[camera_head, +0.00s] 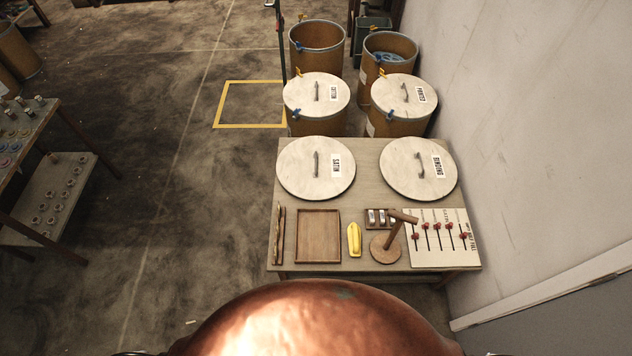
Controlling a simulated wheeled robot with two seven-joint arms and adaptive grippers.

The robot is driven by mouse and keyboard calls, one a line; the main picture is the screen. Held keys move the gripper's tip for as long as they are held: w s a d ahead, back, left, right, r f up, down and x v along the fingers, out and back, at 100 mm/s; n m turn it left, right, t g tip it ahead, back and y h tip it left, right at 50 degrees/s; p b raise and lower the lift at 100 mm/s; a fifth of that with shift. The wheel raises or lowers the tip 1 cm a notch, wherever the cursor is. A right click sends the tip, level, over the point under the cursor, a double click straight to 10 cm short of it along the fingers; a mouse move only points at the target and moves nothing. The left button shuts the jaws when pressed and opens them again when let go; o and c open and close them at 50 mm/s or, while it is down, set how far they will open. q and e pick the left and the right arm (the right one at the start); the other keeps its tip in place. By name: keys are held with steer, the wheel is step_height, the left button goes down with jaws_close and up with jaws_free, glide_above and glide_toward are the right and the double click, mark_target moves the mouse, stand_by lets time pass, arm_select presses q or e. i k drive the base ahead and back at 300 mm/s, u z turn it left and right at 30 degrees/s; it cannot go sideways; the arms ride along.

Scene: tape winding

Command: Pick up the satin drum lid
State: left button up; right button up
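The satin drum lid (298,176) is a round, pale disc lying flat on the table, on the left of its back half. It has a grey bar handle (316,164) across its middle and a white label reading SATIN (336,165). Nothing covers it. A similar lid labelled BINDING (397,177) lies to its right, with a clear gap between them. Neither of my grippers shows in the head view.
The table (367,209) also holds a wooden tray (318,236), a yellow object (354,239), a wooden stand (385,249) and a slider panel (440,255). Behind stand lidded drums (318,125) and open drums (302,65).

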mark_target(309, 167)
steer(key=k, duration=1.25)
steer(key=u, duration=1.55)
steer(key=i, duration=4.65)
steer(key=z, duration=4.35)
steer(key=i, duration=1.5)
steer(key=z, duration=0.05)
